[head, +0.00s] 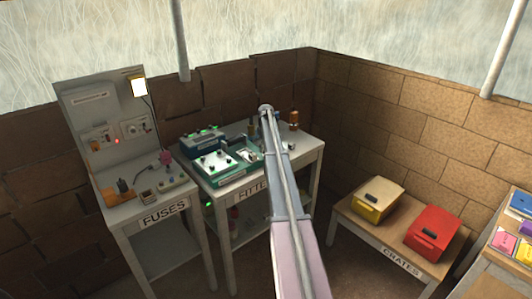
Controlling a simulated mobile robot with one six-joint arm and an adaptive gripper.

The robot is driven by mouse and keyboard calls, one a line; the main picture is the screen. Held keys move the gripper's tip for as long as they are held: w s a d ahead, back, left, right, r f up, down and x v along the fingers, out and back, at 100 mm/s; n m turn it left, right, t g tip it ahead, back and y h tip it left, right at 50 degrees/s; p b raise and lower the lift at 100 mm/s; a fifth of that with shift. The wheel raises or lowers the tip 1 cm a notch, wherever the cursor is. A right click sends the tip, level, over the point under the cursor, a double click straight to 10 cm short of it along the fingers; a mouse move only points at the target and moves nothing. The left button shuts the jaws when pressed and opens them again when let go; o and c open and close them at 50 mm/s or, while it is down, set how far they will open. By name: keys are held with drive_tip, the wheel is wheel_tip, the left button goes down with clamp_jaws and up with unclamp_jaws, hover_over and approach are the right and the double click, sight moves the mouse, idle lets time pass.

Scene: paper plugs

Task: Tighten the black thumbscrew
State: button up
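The FITTE-labelled table (306,163) stands at the middle back. On it is a green box with a pale top plate (214,162) that carries several small black knobs. I cannot tell at this size whether one of them is the black thumbscrew. A blue-and-dark box (200,139) with green lights sits behind it. A smaller green tray (246,153) with small parts lies to the right. My arm reaches over this table, its far end above the table's back part. My gripper's fingers do not show; the arm hides part of the tabletop.
The FUSES bench (150,206) with an upright panel and lit lamp (139,87) stands left. A copper-coloured cylinder (294,120) stands at the middle table's back right. The CRATES table (345,212) at right holds a yellow box (369,208) and a red box (434,232).

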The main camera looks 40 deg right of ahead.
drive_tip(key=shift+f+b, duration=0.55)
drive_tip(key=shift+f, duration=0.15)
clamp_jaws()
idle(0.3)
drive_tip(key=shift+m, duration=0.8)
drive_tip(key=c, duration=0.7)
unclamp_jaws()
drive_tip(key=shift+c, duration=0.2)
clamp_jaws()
